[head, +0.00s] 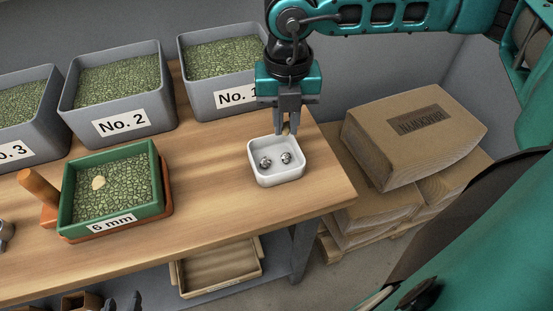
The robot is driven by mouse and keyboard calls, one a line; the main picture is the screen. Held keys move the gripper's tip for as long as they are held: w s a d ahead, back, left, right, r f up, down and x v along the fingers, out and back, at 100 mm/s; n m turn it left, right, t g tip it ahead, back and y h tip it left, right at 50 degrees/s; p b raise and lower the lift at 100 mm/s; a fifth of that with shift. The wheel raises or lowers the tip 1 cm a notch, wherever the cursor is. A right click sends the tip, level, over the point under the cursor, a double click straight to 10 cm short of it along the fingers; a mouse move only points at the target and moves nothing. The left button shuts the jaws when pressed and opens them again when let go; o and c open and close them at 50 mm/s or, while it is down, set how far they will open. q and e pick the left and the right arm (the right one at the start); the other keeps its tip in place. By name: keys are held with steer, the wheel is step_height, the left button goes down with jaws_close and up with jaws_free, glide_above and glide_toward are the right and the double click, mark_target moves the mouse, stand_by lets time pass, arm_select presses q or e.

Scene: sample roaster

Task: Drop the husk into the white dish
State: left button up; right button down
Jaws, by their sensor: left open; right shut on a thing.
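The white dish (277,177) stands near the right end of the wooden bench, with two small silvery pieces lying in it. A pale flake, which looks like a husk (98,183), lies on the green beans in the green tray marked 6 mm (112,221). My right gripper (287,131) points down at the back rim of the white dish. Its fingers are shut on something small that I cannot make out. My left gripper (123,302) shows only its dark fingertips at the bottom edge, apart and empty, in front of the bench.
Grey bins marked No. 1 (192,82), No. 2 (83,113) and No. 3 (9,139) line the back. A wooden handle (38,188) is left of the green tray. Cardboard packages (395,150) stand beyond the right edge. Bench between tray and dish is clear.

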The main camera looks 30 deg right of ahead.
steer(key=c, duration=1)
jaws_free()
step_height(320, 180, up, 13)
steer(key=shift+s, duration=0.1)
